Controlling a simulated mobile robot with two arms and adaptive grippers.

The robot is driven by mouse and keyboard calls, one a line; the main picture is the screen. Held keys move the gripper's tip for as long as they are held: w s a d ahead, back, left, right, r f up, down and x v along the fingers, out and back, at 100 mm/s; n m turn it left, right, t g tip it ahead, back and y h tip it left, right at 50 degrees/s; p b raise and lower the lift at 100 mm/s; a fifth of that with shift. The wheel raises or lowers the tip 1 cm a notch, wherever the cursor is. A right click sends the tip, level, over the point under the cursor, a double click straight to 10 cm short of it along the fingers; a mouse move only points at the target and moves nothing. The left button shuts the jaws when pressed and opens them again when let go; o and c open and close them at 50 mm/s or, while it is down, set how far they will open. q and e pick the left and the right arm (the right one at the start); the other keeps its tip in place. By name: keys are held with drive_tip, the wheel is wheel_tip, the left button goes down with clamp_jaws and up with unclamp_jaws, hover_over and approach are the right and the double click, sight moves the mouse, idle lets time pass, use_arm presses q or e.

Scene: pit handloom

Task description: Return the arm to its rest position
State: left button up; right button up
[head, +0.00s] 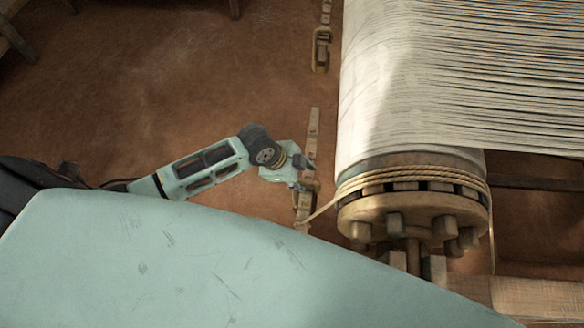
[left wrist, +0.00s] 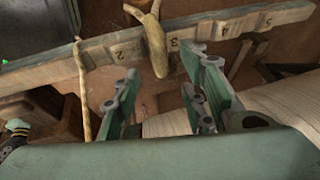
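My left arm reaches in from the left in the head view, and its gripper (head: 303,174) is beside a slim wooden bar (head: 313,130) left of the cloth beam. In the left wrist view the two green fingers of my left gripper (left wrist: 162,82) stand apart with a gap between them. A tan wooden or cord piece (left wrist: 154,45) hangs over a notched, numbered bar (left wrist: 110,50) just beyond the fingers. No object shows clamped between the fingers. My right gripper is not in view.
The beam wrapped in white cloth (head: 390,110) ends in a round wooden hub (head: 415,212) with pegs. A rope (head: 412,176) winds around it, and one strand runs towards my gripper. White threads stretch right. Bare brown floor (head: 150,90) lies beyond my arm.

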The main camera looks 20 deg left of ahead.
use_arm(q)
drive_tip(key=v, duration=0.7)
drive_tip(key=s+d+r+n, duration=0.2)
drive_tip(key=s+d+n, duration=0.25)
drive_tip(key=s, duration=0.25)
drive_tip(key=s+a+r+n+y, duration=0.2)
drive_tip(key=s+a+n+y, duration=0.2)
drive_tip(key=s+a+n, duration=0.45)
wheel_tip(320, 180, down, 26)
drive_tip(key=s+g, duration=0.1)
drive_tip(key=s, duration=0.1)
drive_tip(key=s+a+f+g, duration=0.1)
drive_tip(key=s+a+f, duration=0.1)
drive_tip(key=s+f, duration=1.4)
drive_tip(key=shift+s+a, duration=0.2)
drive_tip(key=shift+s, duration=0.05)
